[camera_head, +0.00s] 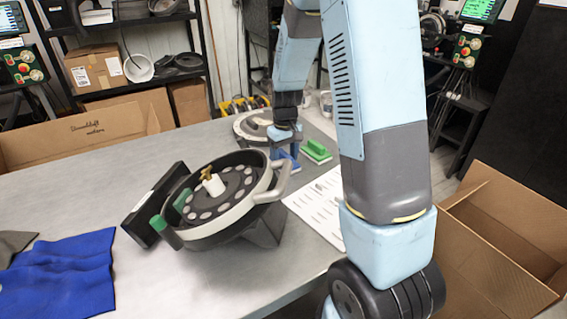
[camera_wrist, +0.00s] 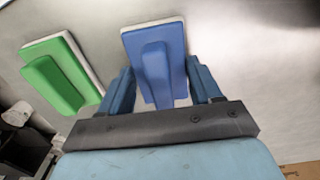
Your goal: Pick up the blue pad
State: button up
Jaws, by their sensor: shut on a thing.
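The blue pad (camera_wrist: 148,45) shows in the wrist view as a blue block with a raised blue grip and a white layer along its edge. My gripper (camera_wrist: 160,85) has one blue finger on each side of the raised grip and is shut on it. In the head view the blue pad (camera_head: 284,160) is partly hidden below my gripper (camera_head: 284,146), at the far side of the table. I cannot tell whether the pad touches the table.
A green pad (camera_head: 316,150) lies just right of the blue one; the wrist view shows the green pad (camera_wrist: 62,73) at left. A seed meter (camera_head: 215,200) stands tilted mid-table. A white perforated sheet (camera_head: 318,207), blue cloth (camera_head: 62,275) and cardboard box (camera_head: 505,235) are also near.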

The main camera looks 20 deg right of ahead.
jog(key=shift+c, duration=1.4)
jog(key=shift+r, duration=0.25)
notch_tip(320, 180, up, 2)
jog(key=shift+r, duration=0.1)
jog(key=s+r, duration=0.3)
jog(key=s, duration=0.1)
jog(key=s+r, duration=0.4)
jog(key=s, duration=0.1)
jog(key=s+r, duration=0.3)
jog(key=s, duration=0.2)
jog(key=shift+a+r, duration=0.15)
